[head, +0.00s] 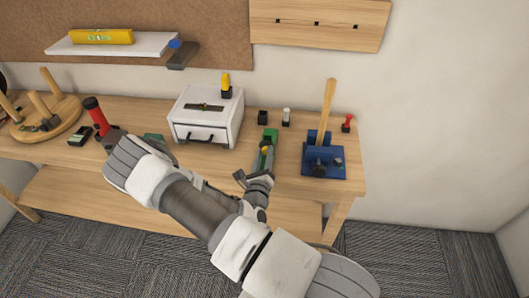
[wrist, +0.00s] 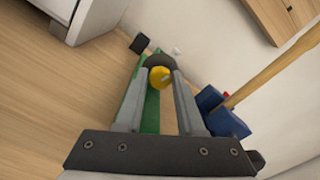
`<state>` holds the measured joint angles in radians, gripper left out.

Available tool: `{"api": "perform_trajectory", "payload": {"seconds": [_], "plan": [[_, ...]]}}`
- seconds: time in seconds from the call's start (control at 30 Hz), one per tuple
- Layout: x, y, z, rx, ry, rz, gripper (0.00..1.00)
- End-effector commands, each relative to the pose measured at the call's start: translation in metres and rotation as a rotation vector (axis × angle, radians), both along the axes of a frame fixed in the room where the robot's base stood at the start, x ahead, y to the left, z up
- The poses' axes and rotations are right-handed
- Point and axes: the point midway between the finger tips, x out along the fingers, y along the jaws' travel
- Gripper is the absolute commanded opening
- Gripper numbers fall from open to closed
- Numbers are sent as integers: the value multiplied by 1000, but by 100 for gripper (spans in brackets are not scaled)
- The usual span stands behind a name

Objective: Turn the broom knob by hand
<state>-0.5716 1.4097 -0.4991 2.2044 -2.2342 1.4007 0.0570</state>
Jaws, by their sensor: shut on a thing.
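My gripper (head: 265,153) is over the front of the bench, between the white drawer box and the blue stand. In the wrist view its fingers (wrist: 159,72) are shut on a round yellow knob (wrist: 160,78). The knob is on or above a long green piece (wrist: 151,112), with a dark rounded part (wrist: 158,61) just beyond it. The green piece also shows in the head view (head: 270,134). A wooden stick (head: 327,103) rises from a blue stand (head: 325,173) to the right, with a dark knob (head: 318,169) at its front. No part is clearly marked as the broom knob.
The white drawer box (head: 207,116) stands left of the gripper. A small black block (head: 262,117), a white peg (head: 286,116) and a red-topped piece (head: 348,122) are on the bench behind. A shelf (head: 112,45) hangs above.

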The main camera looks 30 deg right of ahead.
Motion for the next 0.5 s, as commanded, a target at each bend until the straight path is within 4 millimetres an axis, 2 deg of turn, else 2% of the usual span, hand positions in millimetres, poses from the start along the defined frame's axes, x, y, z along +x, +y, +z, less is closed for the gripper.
{"api": "perform_trajectory", "payload": {"seconds": [0.5], "plan": [[0, 0, 0, -100, 68, -1, 0]]}}
